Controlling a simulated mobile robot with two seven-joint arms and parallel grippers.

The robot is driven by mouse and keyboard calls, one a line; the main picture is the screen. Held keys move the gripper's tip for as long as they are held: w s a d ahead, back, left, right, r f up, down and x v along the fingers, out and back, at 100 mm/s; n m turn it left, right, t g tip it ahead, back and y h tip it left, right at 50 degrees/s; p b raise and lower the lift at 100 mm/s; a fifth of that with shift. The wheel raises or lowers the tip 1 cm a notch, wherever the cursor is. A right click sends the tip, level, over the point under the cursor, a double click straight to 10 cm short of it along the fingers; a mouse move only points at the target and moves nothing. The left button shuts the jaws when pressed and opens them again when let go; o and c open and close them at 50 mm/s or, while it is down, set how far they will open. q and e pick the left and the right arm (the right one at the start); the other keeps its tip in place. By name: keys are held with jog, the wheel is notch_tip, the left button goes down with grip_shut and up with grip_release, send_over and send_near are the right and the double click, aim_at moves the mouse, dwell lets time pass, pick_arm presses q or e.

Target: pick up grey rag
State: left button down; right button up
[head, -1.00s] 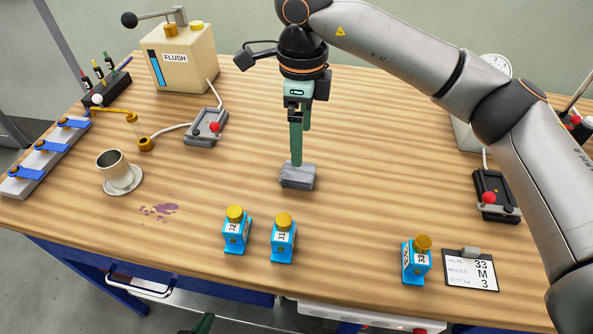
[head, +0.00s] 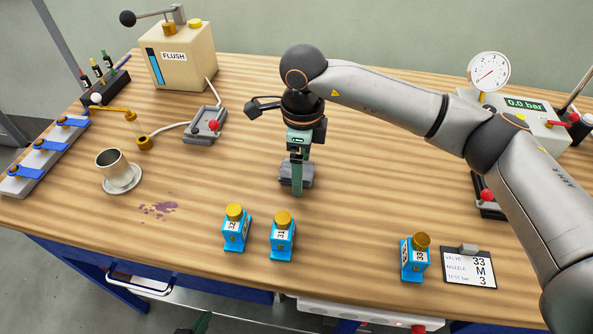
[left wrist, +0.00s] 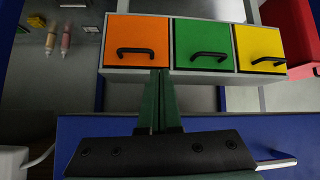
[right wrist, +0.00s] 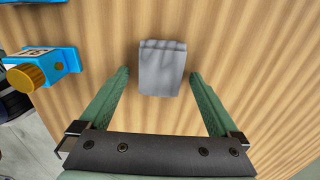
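The grey rag (head: 308,176) lies folded on the wooden table, near the middle. My right gripper (head: 297,191) comes down over it and hides part of it. In the right wrist view the rag (right wrist: 162,68) shows between the two open green fingers (right wrist: 160,75), with a gap on each side. How high the fingertips are above the table is hard to tell.
Blue valves 32 (head: 236,229), 31 (head: 282,236) and 33 (head: 414,259) stand in front of the rag. A clipboard (head: 468,266) lies at right. A metal cup (head: 112,163) and a purple stain (head: 158,209) are at left. The table behind the rag is clear.

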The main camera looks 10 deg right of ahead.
jog(key=c, duration=1.4)
jog(key=shift+r, duration=0.15)
jog(key=shift+r, duration=0.6)
jog(key=shift+w+a+r, duration=0.4)
jog(key=shift+a+r, duration=1.55)
jog(key=shift+a, duration=0.35)
jog(key=shift+w+a+r, duration=0.4)
jog(key=shift+a+r, duration=1.5)
jog(key=shift+a, duration=0.45)
jog(key=shift+w+a+r, duration=0.4)
jog(key=shift+a+r, duration=1.55)
jog(key=shift+a, duration=0.35)
